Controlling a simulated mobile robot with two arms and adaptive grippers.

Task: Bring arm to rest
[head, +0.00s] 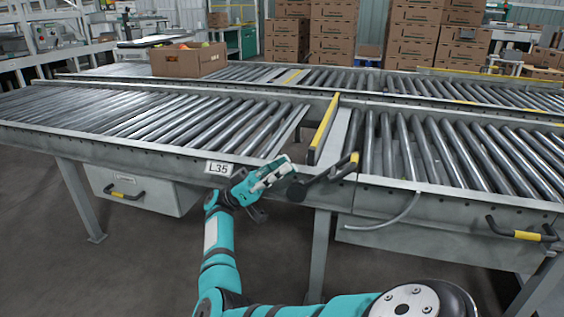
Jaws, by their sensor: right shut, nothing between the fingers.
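My right arm, teal and black, comes in from the bottom right of the head view and bends upward at the middle. Its gripper (284,168) is shut and empty. In the picture it lies just in front of the near conveyor's front rail (400,188), to the right of the L35 label (219,168) and close to a black and yellow lever (345,166). I cannot tell whether the gripper touches the rail or lever. My left gripper is not in view.
Two roller conveyors cross the view. A cardboard box (188,60) with produce stands on the far one. A yellow-edged gate (324,128) rises between roller sections. A grey drawer (140,187) and a yellow-black handle (522,234) sit below. Stacked cartons (348,32) stand behind. Floor at lower left is clear.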

